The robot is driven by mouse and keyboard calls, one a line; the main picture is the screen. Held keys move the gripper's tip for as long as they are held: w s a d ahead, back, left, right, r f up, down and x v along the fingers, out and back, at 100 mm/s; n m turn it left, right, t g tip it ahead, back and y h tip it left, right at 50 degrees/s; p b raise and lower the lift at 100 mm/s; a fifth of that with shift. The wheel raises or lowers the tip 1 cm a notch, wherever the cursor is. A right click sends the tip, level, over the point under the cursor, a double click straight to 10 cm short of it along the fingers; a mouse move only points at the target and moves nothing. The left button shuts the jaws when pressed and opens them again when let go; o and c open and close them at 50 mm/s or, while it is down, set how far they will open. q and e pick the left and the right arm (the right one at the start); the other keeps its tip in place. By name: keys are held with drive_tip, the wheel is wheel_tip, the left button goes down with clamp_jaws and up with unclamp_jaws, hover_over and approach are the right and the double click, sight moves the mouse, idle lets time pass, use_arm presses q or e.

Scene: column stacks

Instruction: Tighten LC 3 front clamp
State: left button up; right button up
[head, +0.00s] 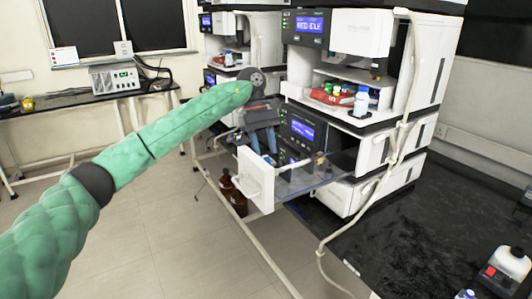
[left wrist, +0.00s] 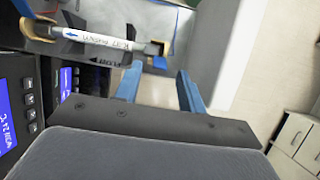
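In the left wrist view a white column (left wrist: 92,36) with a blue arrow and printed text lies across the view. A tan clamp (left wrist: 38,28) holds its left end, and another tan and dark clamp (left wrist: 154,48) is at its right end, nearer the pale panel. How tight either clamp is cannot be told. My left gripper (left wrist: 160,70) is open, its two blue fingers apart with nothing between them, close to the right clamp. In the head view the left gripper (head: 263,148) is above the white panel of the pulled-out compartment (head: 256,180). My right gripper is not in view.
Stacked white instruments (head: 350,130) with lit screens stand behind and right of the gripper. A beige hose (head: 398,125) hangs down the right stack. Brown bottles (head: 233,195) stand below. The black bench top (head: 420,235) is partly clear, with a white bottle (head: 507,265) at its right.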

use_arm(q)
drive_tip(key=shift+x, duration=1.35)
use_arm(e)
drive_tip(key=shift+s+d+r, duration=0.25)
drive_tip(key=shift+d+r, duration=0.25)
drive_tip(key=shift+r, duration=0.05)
use_arm(q)
drive_tip(key=shift+c, duration=0.2)
clamp_jaws()
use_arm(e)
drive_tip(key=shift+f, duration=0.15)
